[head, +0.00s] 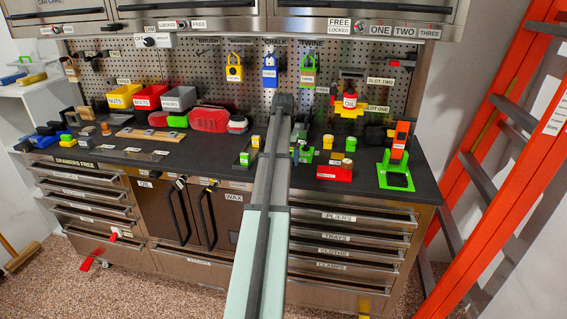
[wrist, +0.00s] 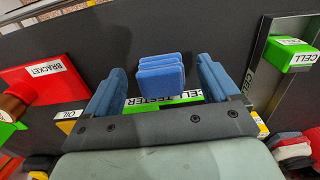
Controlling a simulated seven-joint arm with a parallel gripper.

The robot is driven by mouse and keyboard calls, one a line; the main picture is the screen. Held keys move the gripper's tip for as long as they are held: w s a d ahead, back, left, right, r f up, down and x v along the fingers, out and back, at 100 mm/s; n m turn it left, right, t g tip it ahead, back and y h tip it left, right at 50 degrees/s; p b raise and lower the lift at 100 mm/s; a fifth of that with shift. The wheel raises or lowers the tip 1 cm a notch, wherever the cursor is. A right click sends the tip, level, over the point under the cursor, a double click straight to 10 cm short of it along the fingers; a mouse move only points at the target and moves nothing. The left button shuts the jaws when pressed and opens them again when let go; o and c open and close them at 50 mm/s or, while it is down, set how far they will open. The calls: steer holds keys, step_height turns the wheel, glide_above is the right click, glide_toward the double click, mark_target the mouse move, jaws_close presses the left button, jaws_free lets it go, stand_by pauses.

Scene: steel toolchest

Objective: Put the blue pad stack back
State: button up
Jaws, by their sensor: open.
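The blue pad stack (wrist: 160,78) shows in the wrist view as several blue slabs side by side, at the CELL TESTER label (wrist: 165,103). My gripper (wrist: 163,66) is open. Its two blue fingers stand left and right of the stack, with a gap visible on each side. I cannot tell how far below the fingertips the stack is. In the head view my own arm hides most of this spot, and I cannot make out the stack surely there.
A red BRACKET block (wrist: 42,80) is on the left in the wrist view. A green CELL block (wrist: 290,55) in a metal holder is on the right. In the head view, a green stand (head: 396,177) is right of the arm. Bins (head: 180,98) line the back left.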

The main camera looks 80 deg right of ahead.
step_height(320, 180, up, 10)
stand_by(0.4)
steer(key=shift+c, duration=0.2)
stand_by(0.9)
